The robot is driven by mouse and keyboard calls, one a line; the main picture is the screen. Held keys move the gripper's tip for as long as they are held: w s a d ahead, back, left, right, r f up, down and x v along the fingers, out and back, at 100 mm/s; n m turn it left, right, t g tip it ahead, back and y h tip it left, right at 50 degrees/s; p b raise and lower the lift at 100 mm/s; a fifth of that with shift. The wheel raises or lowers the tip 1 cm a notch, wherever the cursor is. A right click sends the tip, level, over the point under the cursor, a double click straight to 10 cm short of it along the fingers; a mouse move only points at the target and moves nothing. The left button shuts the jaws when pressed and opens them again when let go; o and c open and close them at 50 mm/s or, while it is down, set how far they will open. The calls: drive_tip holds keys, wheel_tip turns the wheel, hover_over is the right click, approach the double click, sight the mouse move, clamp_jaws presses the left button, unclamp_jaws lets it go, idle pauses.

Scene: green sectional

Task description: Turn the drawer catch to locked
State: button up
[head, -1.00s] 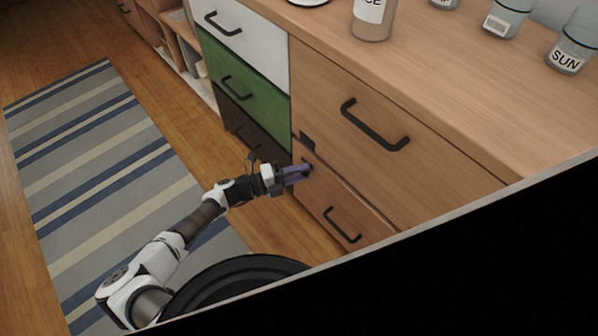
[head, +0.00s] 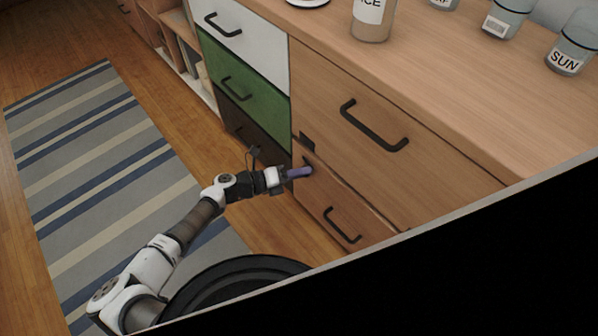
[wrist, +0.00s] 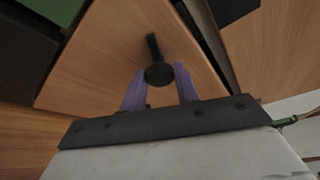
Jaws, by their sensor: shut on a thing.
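The drawer catch is a black round knob (wrist: 159,74) with a short bar that points up and slightly left in the wrist view. It sits on the front of the lower wooden drawer (head: 327,196), near its upper left corner. My gripper (wrist: 160,84) has its two purple fingers on either side of the round knob, shut on it. In the head view my gripper (head: 302,172) reaches the drawer front from the left and its fingers mostly hide the catch. A small dark plate (head: 307,141) is on the cabinet just above.
A black bar handle (head: 342,225) is lower on the same drawer. A larger drawer with a black handle (head: 374,125) is above. White, green and dark drawers stand to the left. Jars stand on the countertop (head: 440,75). A striped rug (head: 95,170) lies on the floor.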

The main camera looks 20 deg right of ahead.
drive_tip(key=shift+s+r+m+t+y+p, duration=0.1)
drive_tip(key=shift+m+t+y+p, duration=0.6)
drive_tip(key=shift+m, duration=0.8)
drive_tip(key=shift+s+r+m+t+y+p, duration=0.1)
drive_tip(key=shift+m+t+y+p, duration=0.25)
drive_tip(key=shift+m+t+p, duration=0.9)
drive_tip(key=shift+r+m+t+y+p, duration=0.1)
drive_tip(key=shift+m+t+y+p, duration=0.4)
drive_tip(key=shift+m, duration=1.25)
drive_tip(key=shift+f, duration=0.1)
drive_tip(key=o, duration=1)
drive_tip(key=shift+d, duration=0.1)
drive_tip(key=shift+c, duration=0.2)
drive_tip(key=v, duration=1.4)
drive_tip(key=shift+d, duration=0.1)
